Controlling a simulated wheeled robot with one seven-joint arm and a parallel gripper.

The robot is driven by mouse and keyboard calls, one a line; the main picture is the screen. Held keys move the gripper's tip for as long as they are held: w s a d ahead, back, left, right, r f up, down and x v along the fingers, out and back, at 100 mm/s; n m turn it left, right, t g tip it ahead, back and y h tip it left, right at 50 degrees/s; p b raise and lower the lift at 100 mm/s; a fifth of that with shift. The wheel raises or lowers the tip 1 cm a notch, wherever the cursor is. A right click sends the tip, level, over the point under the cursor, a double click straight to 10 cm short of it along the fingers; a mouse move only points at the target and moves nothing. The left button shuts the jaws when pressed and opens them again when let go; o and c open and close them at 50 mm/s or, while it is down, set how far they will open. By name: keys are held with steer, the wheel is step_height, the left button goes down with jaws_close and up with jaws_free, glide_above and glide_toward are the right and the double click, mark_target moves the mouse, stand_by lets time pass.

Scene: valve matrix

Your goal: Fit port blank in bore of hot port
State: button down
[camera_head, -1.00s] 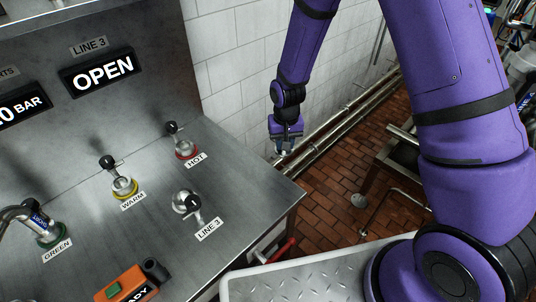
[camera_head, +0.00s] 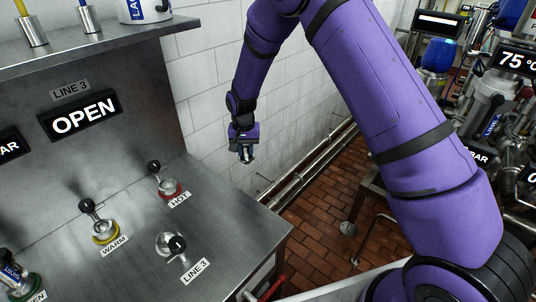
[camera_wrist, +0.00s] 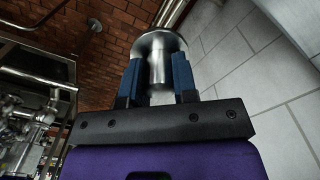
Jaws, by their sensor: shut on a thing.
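My gripper (camera_head: 246,156) hangs in the air beyond the right edge of the steel counter, in front of the white tiled wall. In the wrist view my gripper (camera_wrist: 157,86) has its blue fingers shut on a round, shiny metal piece, the port blank (camera_wrist: 160,43). In the head view the blank is mostly hidden by the fingers. The hot port (camera_head: 170,187), with a red ring and a black-knobbed handle, stands on the counter behind its HOT label (camera_head: 180,199). My gripper is above and to the right of it, clearly apart. The port's bore cannot be made out.
A green-ringed port (camera_head: 28,286) is at lower left. Pipes (camera_head: 315,160) run along the tiled wall.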

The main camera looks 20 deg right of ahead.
steer(key=s+a+r+m, duration=0.1)
steer(key=a+r, duration=0.2)
steer(key=a, duration=1)
steer(key=s+a+r+m, duration=0.2)
steer(key=a+r, duration=0.1)
steer(key=a, duration=1)
steer(key=shift+s+a+r+m, duration=0.25)
steer(key=shift+a+r+m, duration=0.05)
steer(key=shift+a, duration=0.1)
steer(key=shift+f, duration=0.15)
steer(key=shift+f, duration=2.75)
steer(key=shift+f, duration=1.6)
steer(key=c, duration=0.8)
jaws_free()
